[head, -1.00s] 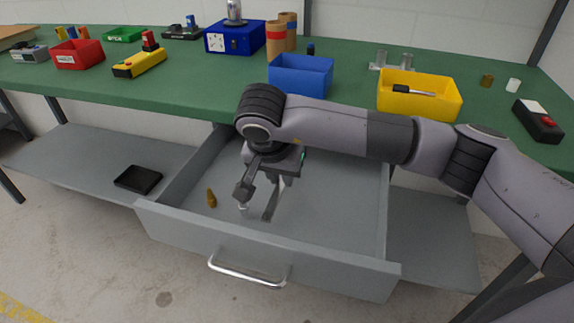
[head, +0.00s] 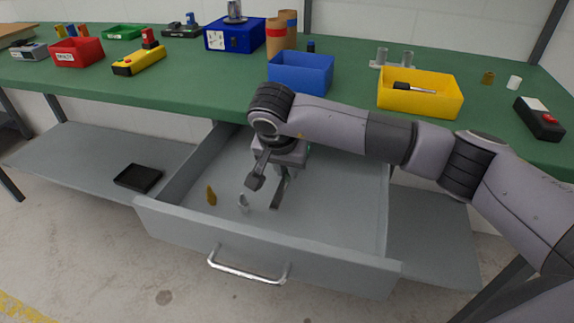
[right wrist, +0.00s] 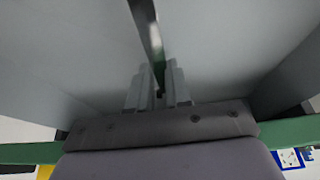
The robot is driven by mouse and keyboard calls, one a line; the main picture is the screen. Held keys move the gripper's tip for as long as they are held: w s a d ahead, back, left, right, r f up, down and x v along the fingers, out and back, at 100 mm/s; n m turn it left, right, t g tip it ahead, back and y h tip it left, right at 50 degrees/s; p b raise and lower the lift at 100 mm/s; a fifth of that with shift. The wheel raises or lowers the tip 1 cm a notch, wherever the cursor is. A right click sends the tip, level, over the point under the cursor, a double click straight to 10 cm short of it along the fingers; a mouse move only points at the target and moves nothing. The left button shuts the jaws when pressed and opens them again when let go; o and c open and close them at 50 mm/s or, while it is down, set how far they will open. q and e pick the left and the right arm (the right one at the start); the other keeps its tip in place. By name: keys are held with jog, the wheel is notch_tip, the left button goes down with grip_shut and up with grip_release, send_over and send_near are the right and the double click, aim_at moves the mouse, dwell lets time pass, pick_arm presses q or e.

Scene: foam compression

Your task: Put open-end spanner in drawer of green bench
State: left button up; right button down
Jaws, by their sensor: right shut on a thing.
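The drawer (head: 330,215) of the green bench (head: 200,88) is pulled open, with its silver handle at the front. My right gripper (head: 285,176) is inside the drawer space, pointing down and shut on a grey metal bar that looks like the open-end spanner (head: 278,197). The spanner also shows in the right wrist view (right wrist: 150,35), sticking out from between the fingers. In the head view its lower end is close to the drawer floor; I cannot tell if it touches. My left gripper is not in view.
A brass piece (head: 211,195) and a small silver piece (head: 243,202) are in the drawer, left of the spanner. A blue bin (head: 300,75) and a yellow bin (head: 420,100) stand on the bench above. A black tray (head: 138,178) lies on the lower shelf.

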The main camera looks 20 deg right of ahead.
jog(key=c, duration=1.1)
grip_release()
jog(key=shift+f, duration=0.1)
jog(key=shift+o, duration=0.2)
jog(key=shift+r+p, duration=0.35)
jog(key=v, duration=1.2)
jog(key=shift+r+p, duration=0.3)
jog(key=shift+p, duration=0.05)
